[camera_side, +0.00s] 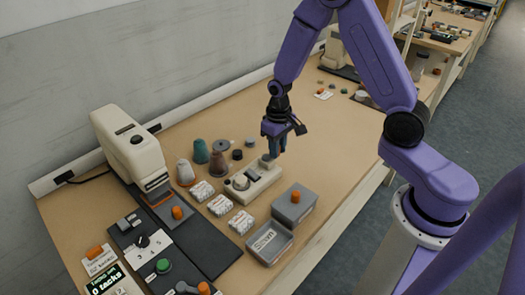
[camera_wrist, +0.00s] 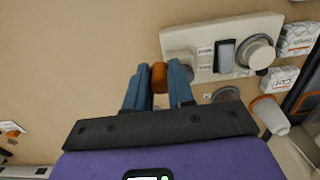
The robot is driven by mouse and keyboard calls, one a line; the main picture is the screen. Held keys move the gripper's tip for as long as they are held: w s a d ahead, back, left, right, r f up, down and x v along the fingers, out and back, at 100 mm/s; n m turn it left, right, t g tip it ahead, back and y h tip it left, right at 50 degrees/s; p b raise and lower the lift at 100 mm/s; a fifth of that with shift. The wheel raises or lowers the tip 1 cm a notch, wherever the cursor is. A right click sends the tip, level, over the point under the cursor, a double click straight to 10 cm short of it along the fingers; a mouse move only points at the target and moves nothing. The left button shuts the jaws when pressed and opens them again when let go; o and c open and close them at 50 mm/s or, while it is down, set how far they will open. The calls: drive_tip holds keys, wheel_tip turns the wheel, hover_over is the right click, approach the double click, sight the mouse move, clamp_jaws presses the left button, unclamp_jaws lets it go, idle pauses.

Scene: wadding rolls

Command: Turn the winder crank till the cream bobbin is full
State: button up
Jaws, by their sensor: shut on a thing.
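The winder (camera_wrist: 222,30) is a long pale block in the wrist view; it also stands mid-table in the side view (camera_side: 262,186). A pale round bobbin (camera_wrist: 258,52) with a grey rim sits on its right end. How full it is I cannot tell. The crank's orange knob (camera_wrist: 159,77) is between the blue fingers of my gripper (camera_wrist: 160,82), beside the winder's left end. My gripper (camera_side: 274,150) is shut on the knob, pointing down. The crank arm is mostly hidden by the fingers.
Thread cones (camera_side: 201,151) and dark round pieces stand behind the winder. White labelled packs (camera_side: 220,205) lie to its left. A grey box with an orange knob (camera_side: 294,205) and an open grey tray (camera_side: 269,243) are in front. A cream machine (camera_side: 130,145) stands left.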

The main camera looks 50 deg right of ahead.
drive_tip(key=shift+a, duration=0.3)
drive_tip(key=shift+s+a, duration=0.4)
drive_tip(key=shift+a, duration=0.3)
drive_tip(key=shift+r, duration=0.1)
drive_tip(key=shift+w+a, duration=0.1)
drive_tip(key=shift+a, duration=0.8)
